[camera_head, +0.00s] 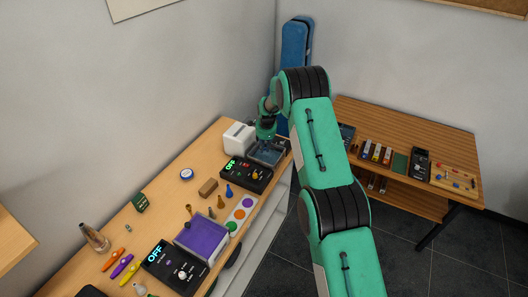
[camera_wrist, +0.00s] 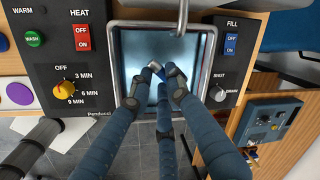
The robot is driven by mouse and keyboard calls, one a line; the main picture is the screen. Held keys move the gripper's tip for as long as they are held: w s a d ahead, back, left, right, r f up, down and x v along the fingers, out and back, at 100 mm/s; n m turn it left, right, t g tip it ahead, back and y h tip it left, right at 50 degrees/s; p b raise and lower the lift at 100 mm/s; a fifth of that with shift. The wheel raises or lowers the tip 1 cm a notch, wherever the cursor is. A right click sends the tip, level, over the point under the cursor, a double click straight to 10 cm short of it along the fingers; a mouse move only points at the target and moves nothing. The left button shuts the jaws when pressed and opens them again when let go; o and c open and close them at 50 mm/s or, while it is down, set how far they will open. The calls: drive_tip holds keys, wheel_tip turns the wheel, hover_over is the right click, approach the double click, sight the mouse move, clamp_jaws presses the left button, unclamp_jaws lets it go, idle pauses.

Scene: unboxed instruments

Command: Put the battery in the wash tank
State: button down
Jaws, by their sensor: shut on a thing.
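The wash tank (camera_wrist: 203,50) is an open, metal-rimmed basin with pale blue inside, between two black control panels in the wrist view. In the head view the tank (camera_head: 268,153) is at the far end of the long bench. My gripper (camera_wrist: 160,75) reaches over the tank opening in the wrist view, its blue fingers closed together. A small silvery piece (camera_wrist: 155,66) shows at the fingertips; I take it for the battery, mostly hidden by the fingers. In the head view my gripper (camera_head: 265,138) is just above the tank, and the battery cannot be made out.
A metal spout (camera_wrist: 183,15) hangs over the tank's back rim. The heat panel (camera_wrist: 80,60) is left of the tank, the fill and drain panel (camera_wrist: 229,60) right. A white box (camera_head: 238,138) stands behind. Bottles, blocks and a purple tray (camera_head: 203,238) crowd the nearer bench.

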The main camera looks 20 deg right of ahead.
drive_tip(key=shift+w, duration=0.3)
drive_tip(key=shift+f, duration=0.2)
drive_tip(key=shift+f+p, duration=0.5)
drive_tip(key=shift+f, duration=1.05)
drive_tip(key=shift+f, duration=0.1)
drive_tip(key=shift+f+b, duration=0.35)
drive_tip(key=shift+b, duration=0.05)
drive_tip(key=shift+f, duration=0.2)
drive_tip(key=c, duration=1.6)
unclamp_jaws()
drive_tip(key=shift+c, duration=0.2)
